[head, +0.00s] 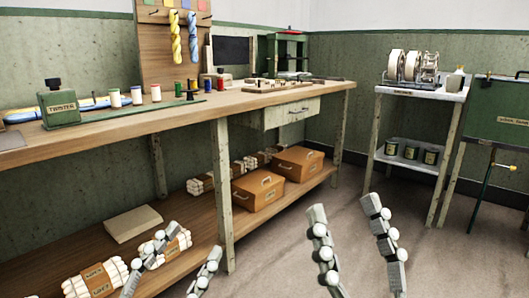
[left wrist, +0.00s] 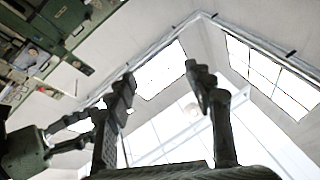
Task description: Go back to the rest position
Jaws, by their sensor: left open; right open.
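My left gripper (head: 193,240) is at the bottom left of the head view, in front of the bench's lower shelf, with its two fingers apart and nothing between them. In the left wrist view my left gripper (left wrist: 160,78) also shows spread and empty, pointing up toward the ceiling and bright windows. My right gripper (head: 344,207) is at the bottom middle of the head view, over the floor, its fingers apart and empty. Neither gripper appears to touch anything. The wrists and most of both arms lie outside the head view.
A long wooden bench (head: 150,128) carries a green twister box (head: 60,108) and several spools. Its lower shelf (head: 197,222) holds orange boxes (head: 258,190) and white bundles (head: 95,279). A side table (head: 420,92) with a reel machine stands at right. Floor (head: 290,240) between is clear.

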